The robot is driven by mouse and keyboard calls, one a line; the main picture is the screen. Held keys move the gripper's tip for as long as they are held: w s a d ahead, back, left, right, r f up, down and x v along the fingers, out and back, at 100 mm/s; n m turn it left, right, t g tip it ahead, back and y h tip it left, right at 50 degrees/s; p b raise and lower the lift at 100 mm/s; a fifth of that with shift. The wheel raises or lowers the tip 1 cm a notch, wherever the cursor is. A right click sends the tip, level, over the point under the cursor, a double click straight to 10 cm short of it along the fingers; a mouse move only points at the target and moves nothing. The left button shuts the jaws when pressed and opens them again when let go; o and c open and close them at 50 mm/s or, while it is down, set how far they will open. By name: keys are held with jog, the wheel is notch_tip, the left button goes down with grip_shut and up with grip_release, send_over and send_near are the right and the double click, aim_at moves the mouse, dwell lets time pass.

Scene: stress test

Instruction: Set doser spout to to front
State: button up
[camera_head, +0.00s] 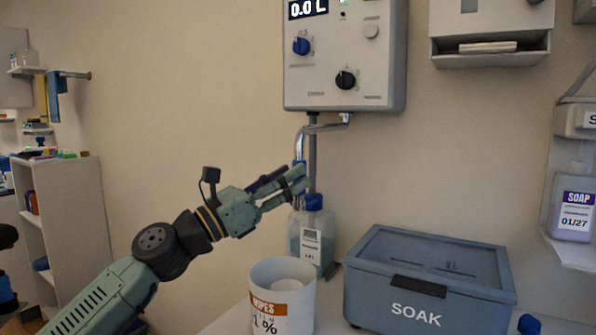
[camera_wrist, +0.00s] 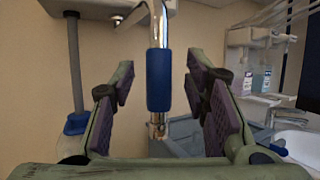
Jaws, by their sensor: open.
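The doser (camera_head: 338,60) is a grey wall box with a 0.0 L display, a blue knob and a black knob. Its metal spout (camera_head: 300,145) hangs below the box, bending down on the left, partly hidden by my fingers. In the wrist view the spout's blue sleeve (camera_wrist: 159,80) stands upright between my two fingers, with a metal tip (camera_wrist: 157,128) below it. My gripper (camera_head: 292,182) is open around the sleeve, with a visible gap on each side in the wrist view. It also shows in the wrist view (camera_wrist: 160,95).
A bottle (camera_head: 317,245) with a blue cap stands under the doser, with a grey tube running up. A white wipes tub (camera_head: 282,318) and a blue-grey SOAK box (camera_head: 425,285) stand on the counter. A soap dispenser (camera_head: 573,205) hangs at the right.

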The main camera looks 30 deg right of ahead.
jog(key=v, duration=0.8)
jog(key=shift+a, duration=0.3)
